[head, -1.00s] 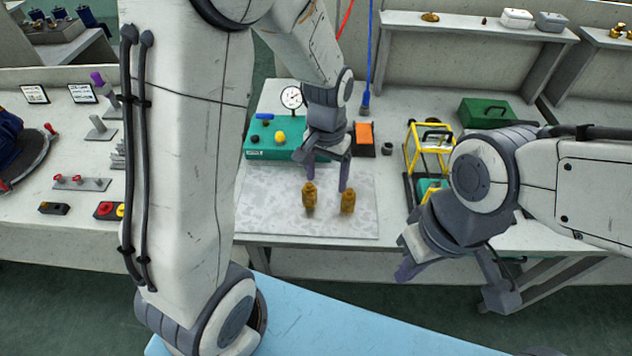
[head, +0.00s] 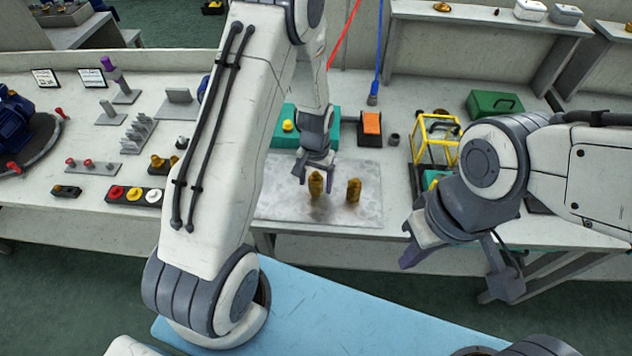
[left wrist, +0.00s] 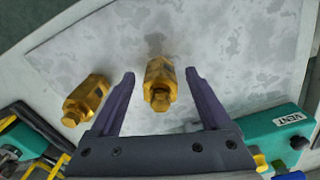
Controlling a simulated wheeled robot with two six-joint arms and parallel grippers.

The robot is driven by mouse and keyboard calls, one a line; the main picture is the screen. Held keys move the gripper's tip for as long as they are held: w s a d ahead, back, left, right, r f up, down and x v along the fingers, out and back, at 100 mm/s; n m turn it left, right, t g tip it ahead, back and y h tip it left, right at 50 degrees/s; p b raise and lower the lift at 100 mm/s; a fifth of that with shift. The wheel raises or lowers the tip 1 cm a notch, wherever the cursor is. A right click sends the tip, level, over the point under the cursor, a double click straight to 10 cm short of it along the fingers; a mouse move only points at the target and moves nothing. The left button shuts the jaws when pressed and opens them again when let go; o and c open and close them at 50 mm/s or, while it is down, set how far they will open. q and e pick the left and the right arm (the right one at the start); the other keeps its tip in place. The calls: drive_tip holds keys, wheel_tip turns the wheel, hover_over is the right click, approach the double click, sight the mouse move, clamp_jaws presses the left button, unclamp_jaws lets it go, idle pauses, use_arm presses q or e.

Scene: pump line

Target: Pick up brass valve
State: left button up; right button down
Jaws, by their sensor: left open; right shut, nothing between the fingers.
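Two brass valves stand on the grey mottled mat (head: 275,205). The left brass valve (head: 316,184) is at my left gripper (head: 317,172), and the other brass valve (head: 354,190) stands a little to its right. In the left wrist view, the near valve (left wrist: 160,84) lies between the two open fingers of my left gripper (left wrist: 162,85), with a gap on each side. The other valve (left wrist: 86,99) is outside the left finger there. My right gripper (head: 450,262) is shut and empty, in front of the table's right part, away from the valves.
A teal box (head: 284,126) stands behind the mat; its label reads VENT (left wrist: 287,121) in the left wrist view. An orange-topped block (head: 371,123), a yellow frame (head: 436,140) and a green case (head: 494,103) stand to the right. Small fittings crowd the left side.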

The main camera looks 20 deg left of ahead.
use_arm(q)
drive_tip(key=shift+f, duration=0.8)
clamp_jaws()
use_arm(e)
drive_tip(key=shift+r, duration=0.1)
use_arm(q)
drive_tip(key=shift+r, duration=0.2)
